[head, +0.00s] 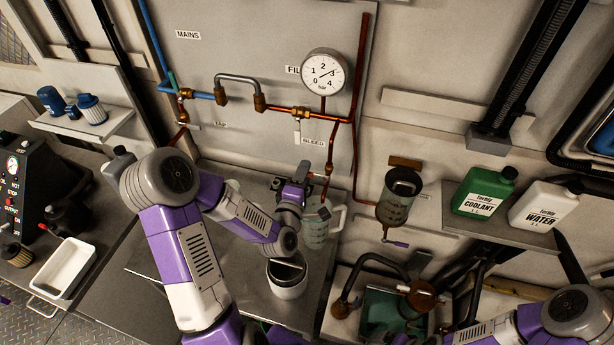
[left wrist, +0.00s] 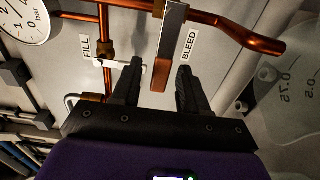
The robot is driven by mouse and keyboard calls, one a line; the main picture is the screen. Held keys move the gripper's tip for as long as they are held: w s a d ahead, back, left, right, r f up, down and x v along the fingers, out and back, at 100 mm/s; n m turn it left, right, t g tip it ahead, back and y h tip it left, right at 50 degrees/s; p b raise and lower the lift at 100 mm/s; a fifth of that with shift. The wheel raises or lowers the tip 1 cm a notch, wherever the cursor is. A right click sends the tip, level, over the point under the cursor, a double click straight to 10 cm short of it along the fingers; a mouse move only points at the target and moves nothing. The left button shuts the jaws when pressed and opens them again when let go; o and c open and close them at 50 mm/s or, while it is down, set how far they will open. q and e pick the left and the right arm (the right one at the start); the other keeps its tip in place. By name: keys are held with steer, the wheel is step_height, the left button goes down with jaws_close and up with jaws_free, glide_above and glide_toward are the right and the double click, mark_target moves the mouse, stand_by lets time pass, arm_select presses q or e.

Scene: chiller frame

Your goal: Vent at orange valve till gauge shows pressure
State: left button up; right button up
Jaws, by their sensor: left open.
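The gauge (head: 323,73) on the back panel has a needle pointing up and right, near the 3. Only part of its dial shows in the left wrist view (left wrist: 22,18). The valve at the BLEED label has a silver body with an orange-tipped lever (left wrist: 162,75). My left gripper (left wrist: 160,82) is open, its fingers on either side of that lever tip with gaps visible. In the head view my left gripper (head: 303,177) is just below the BLEED label and hides part of the valve. My right gripper is out of view.
A clear measuring jug (head: 316,226) stands below the bleed pipe, close to my left gripper. A white-rimmed pot (head: 287,284) stands in front. Copper pipes (head: 290,111) and a FILL tap with a white handle (left wrist: 118,64) are close by. Coolant (head: 484,192) and water (head: 545,206) bottles stand right.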

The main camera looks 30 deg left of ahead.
arm_select(q)
steer(key=shift+w+b, duration=0.2)
steer(key=shift+b, duration=0.25)
steer(key=shift+p+x, duration=0.3)
steer(key=shift+x, duration=0.8)
jaws_close()
